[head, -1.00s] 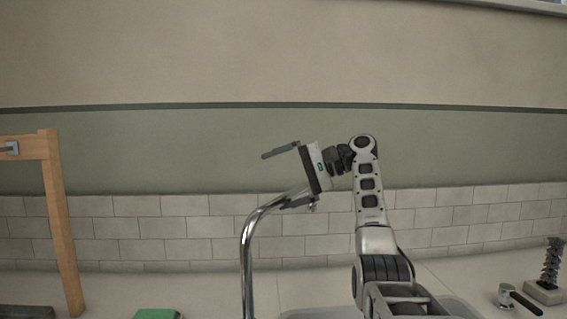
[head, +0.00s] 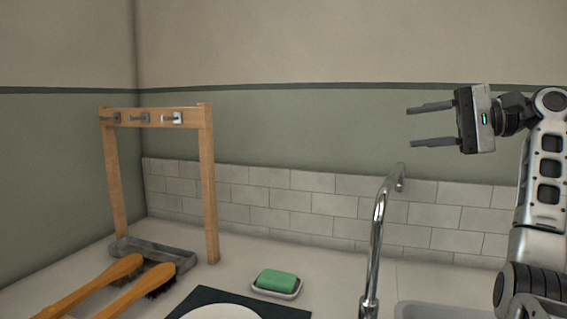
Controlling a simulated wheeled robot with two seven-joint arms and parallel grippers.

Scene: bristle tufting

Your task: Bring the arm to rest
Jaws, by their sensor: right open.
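My right gripper (head: 410,126) is at the right of the head view, raised in front of the wall. Its two fingers point left, spread apart with nothing between them. My right arm comes up from the lower right corner. The gripper is above and to the right of the chrome tap (head: 377,235), apart from it. My left gripper is not in view.
A wooden rack (head: 207,180) with metal hooks stands at the left over a grey tray (head: 185,258). Two wooden-handled brushes (head: 95,283) lie before it. A green sponge (head: 277,280) sits in a dish near a dark mat (head: 205,296). A sink (head: 425,311) is partly visible.

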